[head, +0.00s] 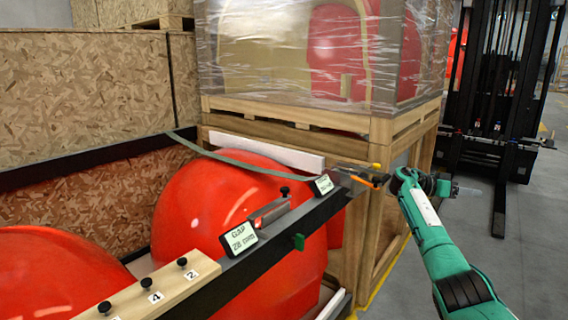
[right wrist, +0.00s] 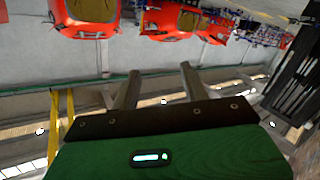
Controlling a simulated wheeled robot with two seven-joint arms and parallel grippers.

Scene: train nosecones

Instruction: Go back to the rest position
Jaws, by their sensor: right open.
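My left gripper is not in view.
Red nosecones (head: 205,205) lie below the dark beam (head: 290,232), which carries a gap sign (head: 239,238) and a numbered wooden block (head: 160,291). A wrapped crate (head: 285,115) stands behind. A forklift (head: 497,110) stands at right; grey floor (head: 525,240) beside my arm is clear.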

